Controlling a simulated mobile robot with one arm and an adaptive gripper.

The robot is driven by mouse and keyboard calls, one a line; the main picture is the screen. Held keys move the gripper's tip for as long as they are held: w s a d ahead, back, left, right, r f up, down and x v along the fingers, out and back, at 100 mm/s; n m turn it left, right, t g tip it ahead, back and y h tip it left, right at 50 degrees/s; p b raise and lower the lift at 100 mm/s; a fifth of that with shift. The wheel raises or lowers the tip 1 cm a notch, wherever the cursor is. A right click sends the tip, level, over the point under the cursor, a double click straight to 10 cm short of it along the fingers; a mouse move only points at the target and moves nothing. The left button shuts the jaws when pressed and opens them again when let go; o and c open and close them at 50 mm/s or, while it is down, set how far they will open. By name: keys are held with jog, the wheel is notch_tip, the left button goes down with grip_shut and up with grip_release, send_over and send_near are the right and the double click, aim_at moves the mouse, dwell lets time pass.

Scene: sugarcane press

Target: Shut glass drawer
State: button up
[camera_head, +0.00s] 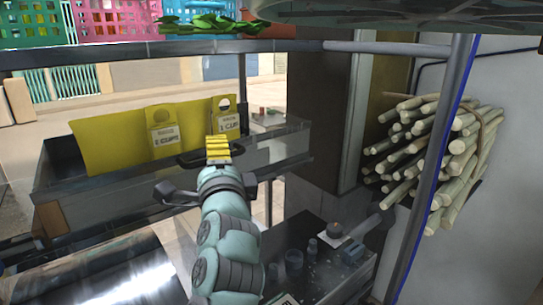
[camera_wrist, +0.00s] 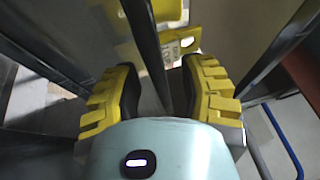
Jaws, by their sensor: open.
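A long glass-sided drawer or case (camera_head: 285,148) with a metal rim runs across the middle of the head view. Which part of it slides, and how far out it stands, I cannot tell. My gripper (camera_head: 217,147) is at its near side, in front of the glass. In the wrist view my gripper (camera_wrist: 162,72) has its two yellow-padded fingers apart. A dark bar (camera_wrist: 146,42) runs through the gap between them. Whether a finger touches the bar I cannot tell. My arm hides part of the drawer's front.
Yellow sheeting (camera_head: 105,140) with price tags (camera_head: 165,130) hangs along the case. A bundle of cane (camera_head: 440,150) is at the right, behind a blue-edged post (camera_head: 440,150). Small cups (camera_head: 294,258) stand on a dark surface below right. Coloured baskets (camera_head: 115,20) line the shelf above.

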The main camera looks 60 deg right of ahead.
dwell(0.3)
grip_shut()
dwell(0.4)
